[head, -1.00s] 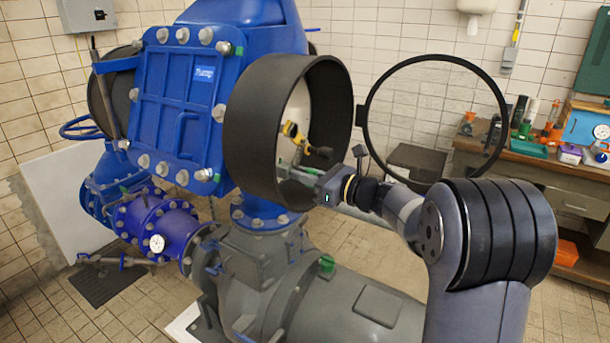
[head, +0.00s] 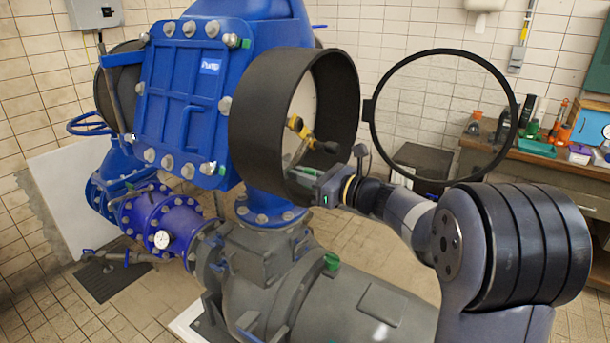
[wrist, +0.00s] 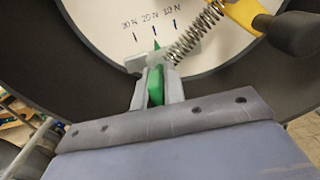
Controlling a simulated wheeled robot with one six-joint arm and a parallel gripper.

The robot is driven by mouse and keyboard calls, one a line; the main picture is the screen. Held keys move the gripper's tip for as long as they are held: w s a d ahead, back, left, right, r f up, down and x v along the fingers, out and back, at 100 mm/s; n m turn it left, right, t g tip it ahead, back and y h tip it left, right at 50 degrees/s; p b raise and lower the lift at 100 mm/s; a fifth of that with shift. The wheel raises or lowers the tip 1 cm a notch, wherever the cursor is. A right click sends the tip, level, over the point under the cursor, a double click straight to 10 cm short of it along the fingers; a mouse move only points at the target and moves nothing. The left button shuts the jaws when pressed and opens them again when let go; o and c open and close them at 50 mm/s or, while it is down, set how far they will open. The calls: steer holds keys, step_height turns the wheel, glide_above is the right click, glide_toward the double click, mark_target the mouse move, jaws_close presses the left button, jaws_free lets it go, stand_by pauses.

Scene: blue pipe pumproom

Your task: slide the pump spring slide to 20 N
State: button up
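The pump spring slide (wrist: 156,84) is a green piece with a pointed tip, in front of a pale scale plate (wrist: 110,22) inside a round black housing (head: 268,122). Its tip points at or very near the middle of three blue marks, which seems to read 20 N. A coil spring (wrist: 195,38) runs up and right from a pale block at the slide. My gripper (wrist: 157,88) has its two grey fingers on either side of the green piece, with no clear gap. In the head view my gripper (head: 298,170) reaches into the housing's opening.
A yellow fitting with a dark knob (wrist: 290,34) sits inside the housing, close to the upper right of my gripper. The housing's round glazed cover (head: 440,120) stands open at right. A workbench (head: 545,170) with bottles is behind it.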

steer(key=o, duration=0.5)
steer(key=shift+c, duration=0.2)
steer(key=shift+d, duration=0.1)
steer(key=b+v, duration=0.2)
steer(key=v, duration=0.8)
steer(key=shift+s+d, duration=0.25)
steer(key=shift+w, duration=0.1)
steer(key=p+x, duration=0.2)
steer(key=x, duration=0.8)
steer(key=shift+w+a, duration=0.15)
steer(key=shift+a, duration=0.2)
steer(key=shift+w+d, duration=0.2)
steer(key=shift+w, duration=0.05)
